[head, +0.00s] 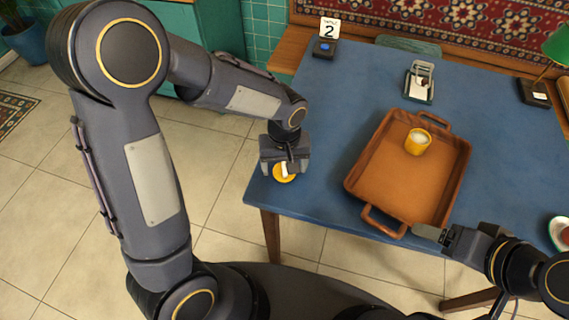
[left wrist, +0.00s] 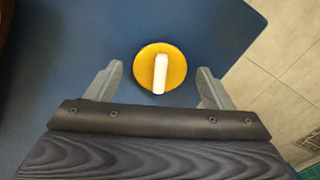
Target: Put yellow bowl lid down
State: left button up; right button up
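The yellow lid (head: 286,178), a round disc with a white bar handle, lies on the blue table near its left edge. It also shows in the left wrist view (left wrist: 176,70), flat, with the handle pointing toward the gripper. My left gripper (head: 284,165) is just above the lid and partly hides it. In the left wrist view its fingers (left wrist: 160,88) are wide apart, on either side of the lid and touching nothing. A yellow bowl (head: 418,142) with something white inside stands in the tray. My right gripper (head: 430,233) is by the tray's near right corner; its finger gap cannot be made out.
The brown tray (head: 385,190) with two handles sits mid-table. A number 2 sign (head: 329,28) and a small metal stand (head: 420,80) are toward the back. A dish (head: 562,233) is at the right edge. Bare table (head: 320,130) lies between lid and tray.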

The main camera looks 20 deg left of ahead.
aim_at(284, 168)
pick_arm(q)
jog(key=shift+r, duration=0.1)
jog(key=shift+r, duration=0.2)
notch_tip(284, 168, up, 12)
jog(key=p, duration=0.2)
jog(key=s+a+r+m+t+h, duration=0.1)
jog(key=s+a, duration=0.3)
jog(key=s, duration=0.4)
jog(key=s+a+r+m+t+h, duration=0.1)
jog(key=s+a+t, duration=0.3)
jog(key=s, duration=0.4)
jog(key=shift+s+a+r+m+t+h, duration=0.15)
jog(key=shift+a+r+m+t+h, duration=0.15)
jog(key=shift+a+r+h, duration=0.45)
jog(key=shift+d+f, duration=0.15)
jog(key=shift+r+p, duration=2.75)
jog(key=shift+r, duration=0.05)
